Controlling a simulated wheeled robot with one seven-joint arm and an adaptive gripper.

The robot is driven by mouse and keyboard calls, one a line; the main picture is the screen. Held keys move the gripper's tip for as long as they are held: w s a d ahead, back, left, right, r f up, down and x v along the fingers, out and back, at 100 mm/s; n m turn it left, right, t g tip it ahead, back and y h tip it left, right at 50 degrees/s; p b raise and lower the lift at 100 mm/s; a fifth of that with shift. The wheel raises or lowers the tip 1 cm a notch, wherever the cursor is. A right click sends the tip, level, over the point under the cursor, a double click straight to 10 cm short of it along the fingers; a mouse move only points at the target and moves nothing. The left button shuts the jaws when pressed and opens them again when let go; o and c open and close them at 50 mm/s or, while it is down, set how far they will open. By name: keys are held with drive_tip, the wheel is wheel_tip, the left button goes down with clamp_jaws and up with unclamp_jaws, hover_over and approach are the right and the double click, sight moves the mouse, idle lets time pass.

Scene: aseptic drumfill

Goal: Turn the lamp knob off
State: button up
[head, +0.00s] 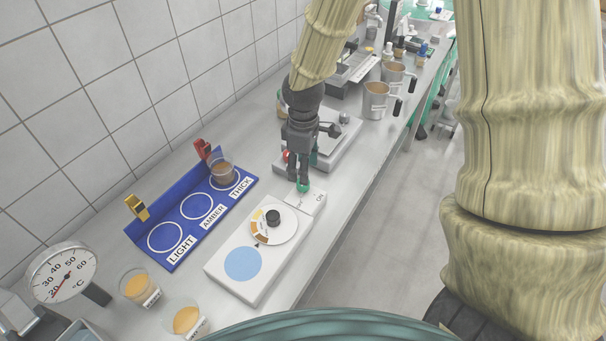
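The white lamp box (228,281) lies on the bench, with a pale blue disc (242,264) on top and a black knob (273,217) at the centre of a colour-banded dial. At its far end is a small plate (316,201) with lettering that seems to read "ON". A small green knob (303,188) sits at that plate's far edge. My gripper (302,181) points down right over the green knob, its fingertips at or just above it. The fingers look close together, and they partly hide the knob. I cannot tell whether they grip it.
A blue rack (176,252) marked LIGHT, AMBER and THICK stands left, with a beaker (222,172) on THICK. Two amber beakers (139,287) (186,319) and a thermometer dial (62,273) are at front left. A scale (335,140) and metal jugs (376,101) stand behind my gripper.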

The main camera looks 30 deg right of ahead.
wheel_tip(320, 180, up, 6)
drive_tip(key=shift+r, duration=0.2)
drive_tip(key=shift+r, duration=0.1)
idle(0.6)
